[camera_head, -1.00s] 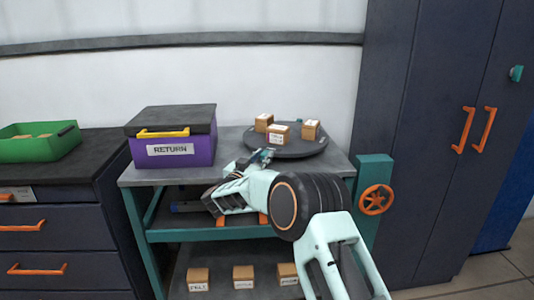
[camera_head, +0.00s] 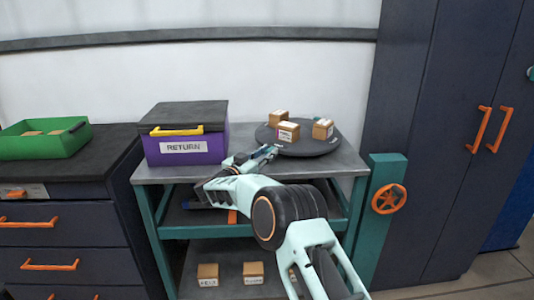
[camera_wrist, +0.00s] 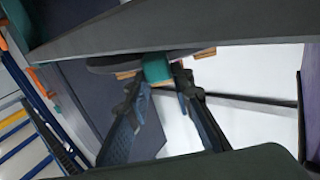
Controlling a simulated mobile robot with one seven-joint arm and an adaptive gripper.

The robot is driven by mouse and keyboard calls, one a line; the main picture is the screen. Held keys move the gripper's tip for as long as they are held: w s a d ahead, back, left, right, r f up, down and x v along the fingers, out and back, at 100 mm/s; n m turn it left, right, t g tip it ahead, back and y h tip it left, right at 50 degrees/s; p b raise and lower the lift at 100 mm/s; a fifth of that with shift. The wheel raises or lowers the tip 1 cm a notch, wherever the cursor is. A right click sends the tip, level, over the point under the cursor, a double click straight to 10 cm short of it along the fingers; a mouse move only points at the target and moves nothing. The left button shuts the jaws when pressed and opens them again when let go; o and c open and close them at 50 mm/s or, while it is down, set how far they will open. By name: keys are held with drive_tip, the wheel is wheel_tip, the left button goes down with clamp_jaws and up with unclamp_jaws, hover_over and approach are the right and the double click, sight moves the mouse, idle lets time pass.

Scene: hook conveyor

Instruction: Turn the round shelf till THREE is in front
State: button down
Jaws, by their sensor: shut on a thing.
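The round shelf (camera_head: 300,146) is a dark disc on the grey bench top, with three small brown boxes on it: one at the back (camera_head: 279,117), one at the front (camera_head: 288,132) and one at the right (camera_head: 323,129). Their white labels are too small to read, so I cannot tell which is THREE. My gripper (camera_head: 270,152) is at the disc's left front edge. In the wrist view the disc's edge (camera_wrist: 105,65) shows beside a teal block (camera_wrist: 157,68). My gripper (camera_wrist: 162,76) is shut on that teal block, one finger on each side.
A purple RETURN box (camera_head: 185,148) with a black lid stands left of the shelf on the bench (camera_head: 245,140). A teal post with an orange wheel (camera_head: 388,198) stands at the bench's right. Labelled boxes (camera_head: 253,272) sit below. A green tray (camera_head: 42,142) is far left.

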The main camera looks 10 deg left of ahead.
drive_tip(key=c, duration=1.7)
unclamp_jaws()
drive_tip(key=v, duration=1.2)
drive_tip(key=shift+c, duration=0.5)
